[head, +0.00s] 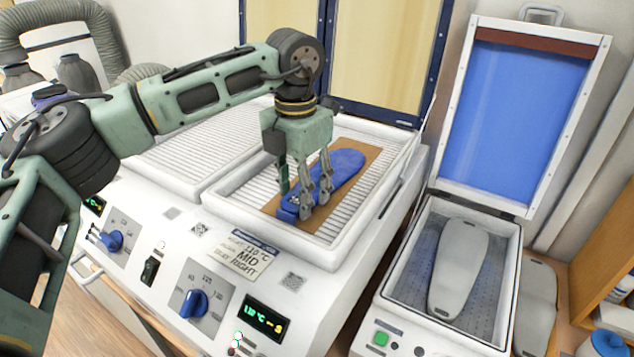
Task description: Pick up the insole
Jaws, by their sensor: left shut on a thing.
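A blue insole (345,167) lies on a brown sheet (368,155) over the ribbed bed of the right heating tray (345,250). My left gripper (304,208) reaches down from above and is shut on the near end of the insole. The fingers hide part of that end. I cannot tell whether the insole is lifted off the sheet. My right gripper is not in view.
The heater's open lid (385,60) stands behind the tray. At the right, an open press (520,250) with a blue membrane lid (525,110) holds a grey form (460,270). Another grey form (537,300) lies beside it. Blue knobs (193,303) are on the heater's front panel.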

